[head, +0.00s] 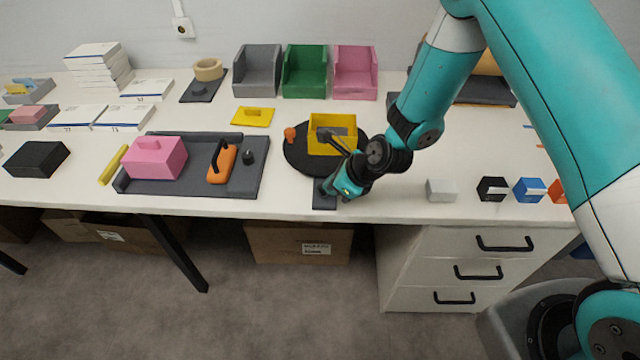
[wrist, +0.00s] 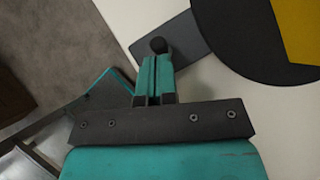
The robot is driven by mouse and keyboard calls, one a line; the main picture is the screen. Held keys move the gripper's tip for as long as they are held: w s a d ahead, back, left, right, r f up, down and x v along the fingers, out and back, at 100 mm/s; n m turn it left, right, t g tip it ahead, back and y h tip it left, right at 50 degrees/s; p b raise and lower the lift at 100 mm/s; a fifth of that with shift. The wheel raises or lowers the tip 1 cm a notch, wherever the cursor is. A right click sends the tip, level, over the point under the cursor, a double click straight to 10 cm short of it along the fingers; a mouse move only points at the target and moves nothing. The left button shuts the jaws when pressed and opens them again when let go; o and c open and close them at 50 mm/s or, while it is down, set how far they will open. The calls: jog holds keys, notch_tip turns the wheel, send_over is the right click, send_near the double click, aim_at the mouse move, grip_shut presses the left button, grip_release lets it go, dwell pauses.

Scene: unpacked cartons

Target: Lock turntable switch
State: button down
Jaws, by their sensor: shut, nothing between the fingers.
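The turntable (head: 296,160) is a black round disc on the table. It carries a yellow open bin, and an orange knob stands at its left. The disc's edge also shows in the wrist view (wrist: 225,45). A dark grey switch plate (head: 323,200) lies at the turntable's front, by the table's front edge. In the wrist view, the plate (wrist: 188,55) bears a round black knob (wrist: 159,45). My gripper (wrist: 155,62) is shut and empty, its fingertips right at the knob; I cannot tell if they touch. In the head view, my gripper (head: 330,188) hides part of the plate.
The yellow bin (head: 318,146) stands on the turntable beside my wrist. A grey tray (head: 200,185) with a pink block and an orange-handled tool is at left. Small blocks (head: 441,189) stand along the front right. Grey, green and pink bins (head: 305,86) stand at the back.

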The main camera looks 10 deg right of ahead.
jog(key=shift+d+f, duration=0.2)
jog(key=shift+d, duration=0.25)
jog(key=shift+a+r, duration=0.2)
jog(key=shift+r+p, duration=0.7)
jog(key=shift+p, duration=0.1)
jog(key=v, duration=1.3)
jog(key=shift+s, duration=0.3)
jog(key=shift+f, duration=0.15)
